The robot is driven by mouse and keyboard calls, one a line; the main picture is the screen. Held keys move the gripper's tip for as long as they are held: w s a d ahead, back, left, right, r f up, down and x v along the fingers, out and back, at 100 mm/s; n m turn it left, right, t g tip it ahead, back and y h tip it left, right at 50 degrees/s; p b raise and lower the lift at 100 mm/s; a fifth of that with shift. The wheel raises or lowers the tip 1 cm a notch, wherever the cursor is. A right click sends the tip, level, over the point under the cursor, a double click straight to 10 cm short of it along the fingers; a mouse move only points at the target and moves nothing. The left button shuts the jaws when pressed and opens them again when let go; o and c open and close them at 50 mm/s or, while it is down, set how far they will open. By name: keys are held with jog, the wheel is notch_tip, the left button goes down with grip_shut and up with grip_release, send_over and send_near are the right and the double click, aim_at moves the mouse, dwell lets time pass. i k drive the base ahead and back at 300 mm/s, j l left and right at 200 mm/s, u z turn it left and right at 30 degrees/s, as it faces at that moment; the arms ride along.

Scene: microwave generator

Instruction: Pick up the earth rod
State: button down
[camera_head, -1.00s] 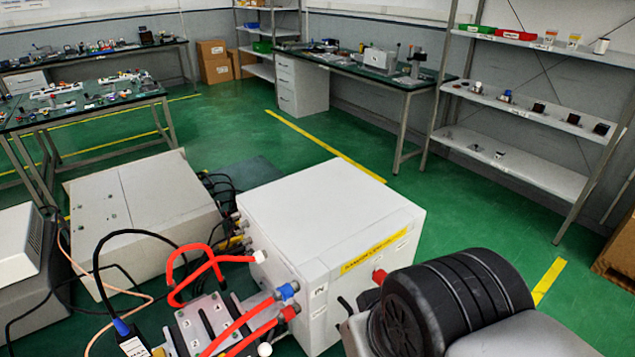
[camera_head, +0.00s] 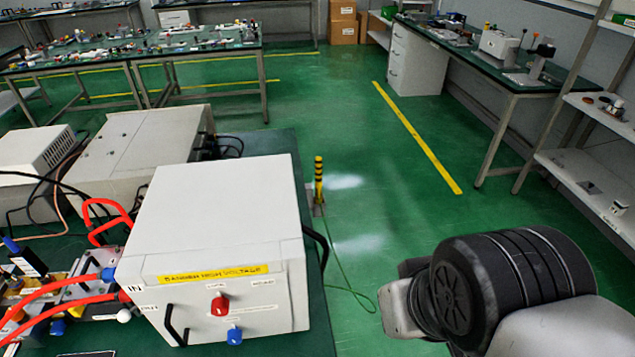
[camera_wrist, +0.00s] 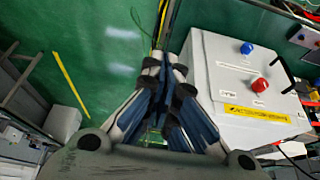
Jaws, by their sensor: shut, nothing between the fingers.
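The earth rod (camera_head: 319,180) is a thin upright rod with yellow and black bands. It stands beyond the edge of the green bench, right of the white high-voltage box, and a thin green cable runs from near its foot. In the wrist view a narrow yellow and dark strip, probably the rod (camera_wrist: 162,22), shows just past the fingertips. My gripper (camera_wrist: 163,66) is shut with its fingers together and empty. I cannot tell its distance from the rod. The fingers hide what lies directly behind them.
The white box (camera_head: 228,215) with red and blue knobs and side handles stands on the bench; it is close to my fingers in the wrist view. Red hoses and a grey unit (camera_head: 135,150) are at left. Shelves (camera_head: 590,175) stand at right. Green floor between is clear.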

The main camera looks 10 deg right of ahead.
aim_at(319, 160)
jog(key=i+l+u, duration=0.1)
jog(key=u, duration=0.35)
jog(key=l+u, duration=0.25)
jog(key=u, duration=0.25)
jog(key=i+l+u, duration=0.3)
jog(key=l+u, duration=0.15)
jog(key=l, duration=1.35)
jog(key=l+u, duration=0.45)
jog(key=l, duration=1.35)
